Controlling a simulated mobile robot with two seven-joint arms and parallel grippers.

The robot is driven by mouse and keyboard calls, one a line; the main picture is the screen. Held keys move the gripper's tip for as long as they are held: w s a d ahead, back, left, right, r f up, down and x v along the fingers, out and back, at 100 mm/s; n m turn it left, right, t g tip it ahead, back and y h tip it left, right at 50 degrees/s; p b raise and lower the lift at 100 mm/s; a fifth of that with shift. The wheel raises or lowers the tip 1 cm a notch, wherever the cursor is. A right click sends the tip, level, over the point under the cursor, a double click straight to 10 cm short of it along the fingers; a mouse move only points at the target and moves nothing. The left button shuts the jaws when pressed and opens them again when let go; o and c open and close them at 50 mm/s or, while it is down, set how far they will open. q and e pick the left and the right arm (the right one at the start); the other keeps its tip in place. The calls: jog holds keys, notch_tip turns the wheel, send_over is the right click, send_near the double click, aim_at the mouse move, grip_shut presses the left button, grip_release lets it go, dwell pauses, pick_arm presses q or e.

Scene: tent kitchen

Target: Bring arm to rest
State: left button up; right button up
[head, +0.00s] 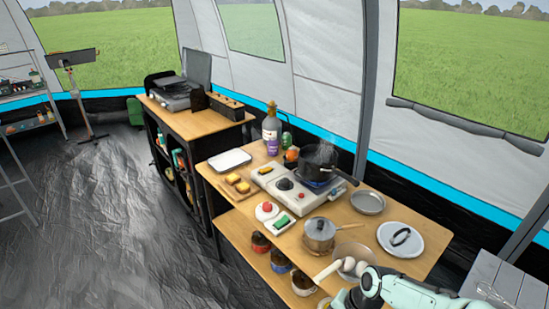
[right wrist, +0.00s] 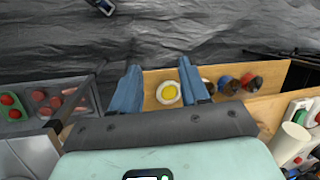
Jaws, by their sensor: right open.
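My right arm (head: 410,288) comes in at the lower right corner of the head view, over the front right of the wooden table. Its gripper is not clear there. In the right wrist view my right gripper (right wrist: 160,82) is open, with two blue fingers spread and nothing between them held. Beyond the fingers a white bowl with yellow contents (right wrist: 168,93) sits on a wooden shelf, apart from the gripper. My left gripper is in neither view.
The table (head: 345,205) holds a stove (head: 300,192) with a steaming black pot (head: 319,160), a lidded saucepan (head: 320,233), a white plate (head: 400,239) and a bread board (head: 238,184). A grey crate of vegetables (right wrist: 45,102) is left in the wrist view. Floor (head: 100,220) left of the table is clear.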

jog(key=s+a+f+n, duration=0.1)
jog(key=s+f, duration=0.4)
jog(key=f, duration=0.4)
jog(key=s+a+f+n, duration=0.1)
jog(key=s+f, duration=0.4)
jog(key=f, duration=0.4)
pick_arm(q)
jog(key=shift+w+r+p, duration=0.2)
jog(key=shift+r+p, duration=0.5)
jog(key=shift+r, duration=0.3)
pick_arm(e)
jog(key=s+f+n, duration=0.1)
jog(key=s+f, duration=0.3)
jog(key=s, duration=0.3)
jog(key=s+f+g, duration=0.1)
jog(key=s+f, duration=0.4)
jog(key=s, duration=0.2)
jog(key=shift+a+f+n, duration=0.15)
jog(key=shift+a+n, duration=0.15)
jog(key=shift+n, duration=0.1)
jog(key=shift+s, duration=0.1)
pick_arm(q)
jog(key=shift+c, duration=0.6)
pick_arm(e)
jog(key=shift+c, duration=0.2)
